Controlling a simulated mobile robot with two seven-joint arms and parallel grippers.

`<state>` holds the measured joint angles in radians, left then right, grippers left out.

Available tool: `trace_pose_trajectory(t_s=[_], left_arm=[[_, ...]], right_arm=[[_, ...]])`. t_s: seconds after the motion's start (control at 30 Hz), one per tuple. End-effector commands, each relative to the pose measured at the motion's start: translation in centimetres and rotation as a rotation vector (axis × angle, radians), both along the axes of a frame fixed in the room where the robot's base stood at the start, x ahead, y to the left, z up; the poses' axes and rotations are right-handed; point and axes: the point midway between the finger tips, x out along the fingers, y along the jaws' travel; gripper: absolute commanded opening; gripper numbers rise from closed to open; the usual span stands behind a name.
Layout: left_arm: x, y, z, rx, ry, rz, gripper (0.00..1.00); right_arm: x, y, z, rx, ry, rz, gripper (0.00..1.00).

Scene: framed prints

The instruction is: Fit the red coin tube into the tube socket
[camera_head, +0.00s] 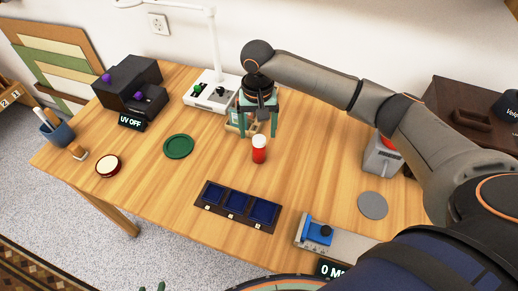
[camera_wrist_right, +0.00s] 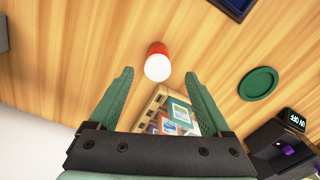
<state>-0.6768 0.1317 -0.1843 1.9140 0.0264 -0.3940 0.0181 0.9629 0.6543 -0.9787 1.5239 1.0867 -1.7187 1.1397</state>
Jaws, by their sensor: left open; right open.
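The red coin tube (camera_head: 259,151) with a white top stands upright on the wooden table, near the middle. In the right wrist view the tube (camera_wrist_right: 158,63) shows its white end, beyond the fingertips. My right gripper (camera_head: 259,132) is open and empty, behind the tube and apart from it; its two green fingers (camera_wrist_right: 158,80) are spread in the right wrist view. I cannot tell which thing is the tube socket.
A small rack of colourful cards (camera_wrist_right: 168,115) is below the right gripper. A dark tray with blue compartments (camera_head: 225,212) lies in front of the tube. A green disc (camera_head: 179,147), black UV box (camera_head: 125,85), white lamp base (camera_head: 212,92) and blue-grey device (camera_head: 335,240) stand around. Bare table separates them.

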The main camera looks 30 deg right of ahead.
Motion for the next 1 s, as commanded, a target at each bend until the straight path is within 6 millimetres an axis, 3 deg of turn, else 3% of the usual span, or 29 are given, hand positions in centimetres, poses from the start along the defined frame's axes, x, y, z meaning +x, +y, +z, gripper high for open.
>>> trace_pose_trajectory(t_s=[0.33,0.63,1.0], left_arm=[[0.0,0.0,-0.3,0.000,0.000,0.000,0.50],[0.0,0.0,-0.3,-0.001,0.000,0.001,0.50],[0.0,0.0,-0.3,-0.001,0.001,0.001,0.50]], right_arm=[[-0.1,-0.4,-4.6,-0.002,0.002,0.002,0.82],[-0.1,-0.3,-5.2,-0.002,0.000,0.002,0.82],[-0.1,-0.3,-5.1,-0.001,0.000,0.002,0.41]])
